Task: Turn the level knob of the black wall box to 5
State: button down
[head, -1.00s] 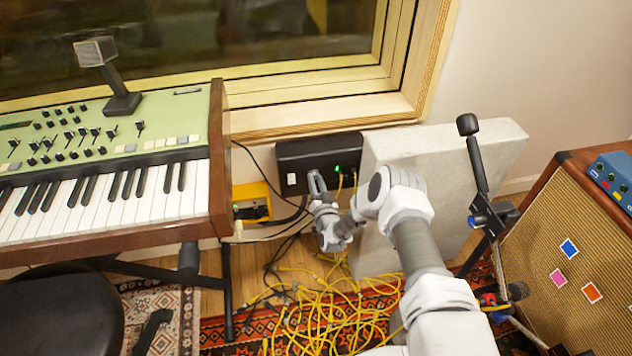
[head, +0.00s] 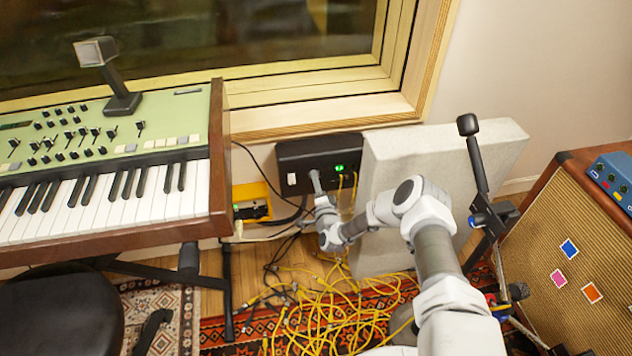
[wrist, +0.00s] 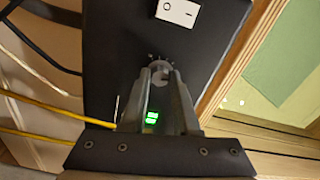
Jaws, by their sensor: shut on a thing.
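The black wall box (head: 292,152) is fixed to the wall below the window frame. It also shows in the wrist view (wrist: 112,50), with a white rocker switch (wrist: 178,12) on its face. The level knob (wrist: 160,70) is a grey round knob with tick marks around it. My gripper (wrist: 160,82) is shut on the knob, a finger on each side. A green lit display (wrist: 151,117) shows between the fingers; its reading is too small to make out. In the head view my gripper (head: 316,182) reaches the box's front, and the knob is hidden behind it.
A pale upright panel (head: 440,150) stands just right of the box. Yellow cables (head: 320,310) hang from the box and lie tangled on the floor. A keyboard (head: 110,190) stands left, a microphone stand (head: 478,165) and amplifier (head: 570,240) right.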

jog(key=shift+m, duration=1.1)
jog(key=c, duration=0.7)
grip_release()
jog(key=shift+o, duration=0.2)
jog(key=shift+s, duration=0.15)
